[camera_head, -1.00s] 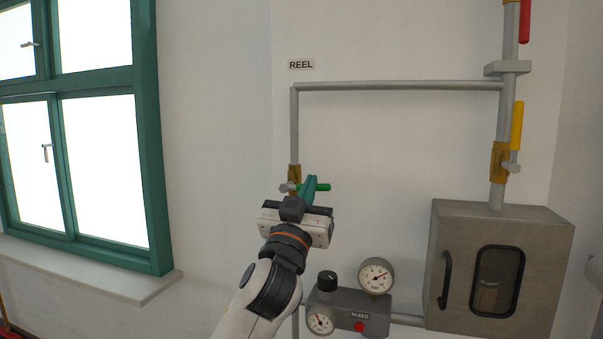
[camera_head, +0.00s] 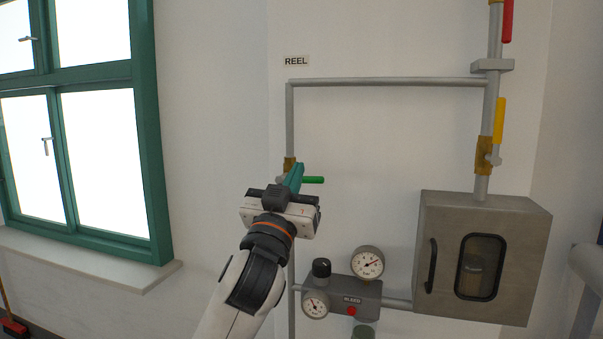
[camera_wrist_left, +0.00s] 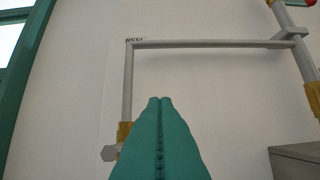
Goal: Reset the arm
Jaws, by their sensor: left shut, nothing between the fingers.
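My left gripper (camera_head: 297,168) is in the head view, in front of the pipe below the REEL label. Its teal fingers are shut with nothing between them. The fingers fill the lower middle of the left wrist view (camera_wrist_left: 160,100), pressed together and pointing at the wall. A green valve handle (camera_head: 314,180) lies level just right of the fingers in the head view. The brass valve body (camera_head: 289,163) is partly hidden behind the fingers. It also shows at the left in the left wrist view (camera_wrist_left: 123,133). My right gripper is not in view.
A grey pipe (camera_head: 390,83) runs across the wall. Yellow (camera_head: 499,120) and red (camera_head: 507,20) handles stand upright at right. A grey cabinet (camera_head: 425,215) and a gauge unit (camera_head: 367,262) are lower right. A green-framed window (camera_head: 147,130) and its sill (camera_head: 90,262) are left.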

